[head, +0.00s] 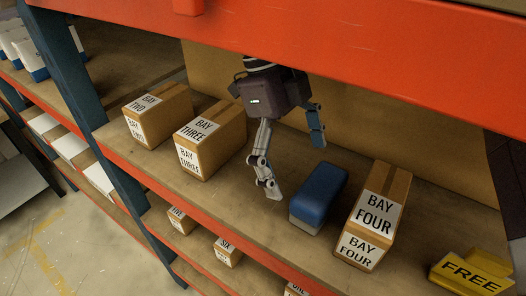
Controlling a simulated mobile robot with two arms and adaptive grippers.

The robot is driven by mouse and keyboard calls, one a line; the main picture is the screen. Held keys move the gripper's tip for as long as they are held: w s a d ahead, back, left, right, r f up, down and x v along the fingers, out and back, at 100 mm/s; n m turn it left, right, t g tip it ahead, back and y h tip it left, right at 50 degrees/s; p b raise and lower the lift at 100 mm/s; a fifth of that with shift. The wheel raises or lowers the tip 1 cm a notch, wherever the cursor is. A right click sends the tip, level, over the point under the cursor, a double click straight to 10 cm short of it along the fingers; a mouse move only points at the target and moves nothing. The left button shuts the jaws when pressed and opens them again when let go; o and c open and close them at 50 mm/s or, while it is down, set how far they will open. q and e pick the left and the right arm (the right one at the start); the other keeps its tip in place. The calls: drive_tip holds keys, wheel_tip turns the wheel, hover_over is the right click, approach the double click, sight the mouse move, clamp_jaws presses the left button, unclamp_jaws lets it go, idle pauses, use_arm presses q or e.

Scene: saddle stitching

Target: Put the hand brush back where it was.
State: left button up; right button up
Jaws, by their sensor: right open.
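The hand brush (318,195), a blue block with a pale grey underside, rests on the wooden shelf board (235,200) just left of the BAY FOUR box (372,218). My right gripper (295,166) hangs over the shelf, left of and behind the brush. Its two fingers are spread wide with nothing between them, and it looks apart from the brush. My left gripper is out of view.
The BAY THREE box (210,140) and BAY TWO box (158,114) stand to the left. A yellow FREE block (472,272) is at the right. An orange beam (330,52) crosses above, and a blue post (75,70) stands left. Labelled boxes sit on the shelf below.

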drive_tip(key=shift+w+a+b, duration=0.15)
drive_tip(key=shift+w+a, duration=0.65)
drive_tip(key=shift+a, duration=0.25)
drive_tip(key=shift+w+a+b, duration=0.2)
drive_tip(key=shift+w+a, duration=0.65)
drive_tip(key=shift+a, duration=0.2)
drive_tip(key=shift+w+a+b, duration=0.15)
drive_tip(key=shift+w+a, duration=0.65)
drive_tip(key=shift+a, duration=0.25)
